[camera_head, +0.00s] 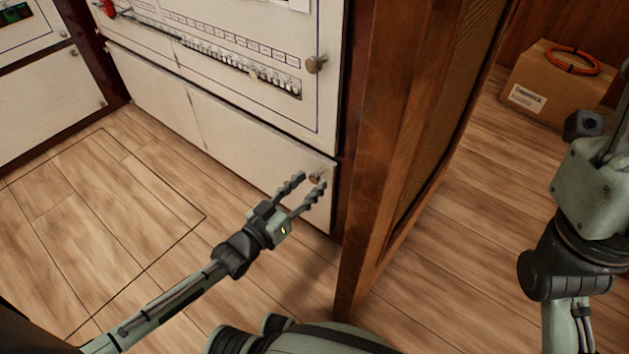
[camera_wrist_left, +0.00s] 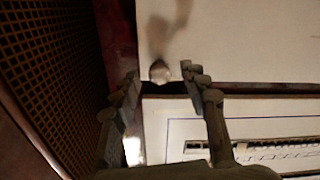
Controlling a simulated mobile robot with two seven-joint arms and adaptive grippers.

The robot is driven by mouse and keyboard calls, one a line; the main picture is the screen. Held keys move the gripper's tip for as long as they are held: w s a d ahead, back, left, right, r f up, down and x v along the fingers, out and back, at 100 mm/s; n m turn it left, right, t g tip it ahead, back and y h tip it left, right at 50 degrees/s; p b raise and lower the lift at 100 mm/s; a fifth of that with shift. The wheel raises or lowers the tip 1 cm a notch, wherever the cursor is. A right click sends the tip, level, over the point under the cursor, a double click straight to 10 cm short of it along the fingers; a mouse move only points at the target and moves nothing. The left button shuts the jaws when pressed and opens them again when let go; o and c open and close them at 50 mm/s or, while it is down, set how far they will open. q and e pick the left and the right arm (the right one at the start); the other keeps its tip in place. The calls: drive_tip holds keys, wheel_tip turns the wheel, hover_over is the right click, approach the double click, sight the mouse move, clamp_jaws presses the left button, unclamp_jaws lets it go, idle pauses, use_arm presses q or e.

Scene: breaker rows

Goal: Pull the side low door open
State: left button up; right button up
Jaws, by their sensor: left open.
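The side low door (camera_head: 262,150) is a white panel at the bottom of the cabinet, below the breaker row, and looks shut. Its small round knob (camera_head: 316,177) sits near the upper right corner. My left gripper (camera_head: 309,181) is open, with its fingertips at the knob. In the left wrist view the knob (camera_wrist_left: 160,71) shows between the two tips of the left gripper (camera_wrist_left: 158,82), with a gap on each side; contact is not seen. The low door (camera_wrist_left: 245,40) fills the top of that view.
Above is a white breaker panel (camera_head: 240,60) with its own knob (camera_head: 316,64). A wooden partition (camera_head: 385,150) stands just right of the low door. A cardboard box (camera_head: 555,85) with an orange cable coil (camera_head: 573,60) lies beyond. The wooden floor (camera_head: 120,220) before the door is clear.

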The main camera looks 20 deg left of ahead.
use_arm(q)
drive_tip(key=shift+x, duration=1.35)
clamp_jaws()
